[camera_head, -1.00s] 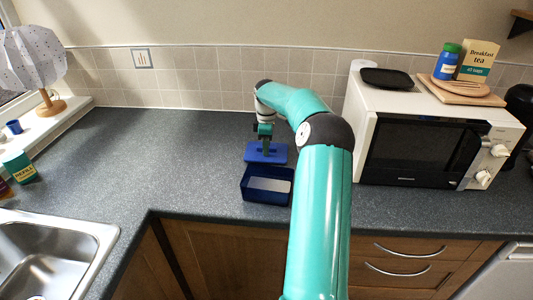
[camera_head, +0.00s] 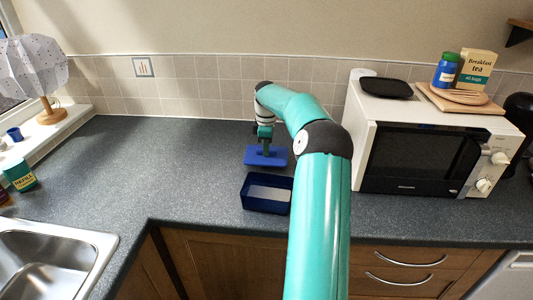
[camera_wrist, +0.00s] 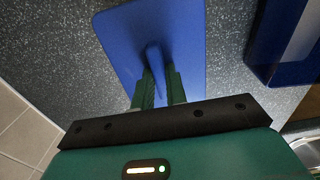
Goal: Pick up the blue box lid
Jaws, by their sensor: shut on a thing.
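The blue box lid (camera_head: 279,160) is a flat blue rectangle with a raised handle, behind the open box on the grey counter. In the wrist view the lid (camera_wrist: 187,30) fills the top middle. My gripper (camera_head: 265,148) points down over the lid. In the wrist view my gripper (camera_wrist: 160,80) has its green fingers on both sides of the lid's handle, shut on it. I cannot tell whether the lid touches the counter. The dark blue box (camera_head: 246,194) stands open in front of the lid, with a pale inside floor; it also shows in the wrist view (camera_wrist: 268,60).
A white microwave (camera_head: 362,130) stands to the right, with a black tray (camera_head: 386,84) and a wooden board (camera_head: 462,103) on top. A sink (camera_head: 50,260) is at front left. A green tin (camera_head: 20,178) stands at far left. The counter left of the lid is clear.

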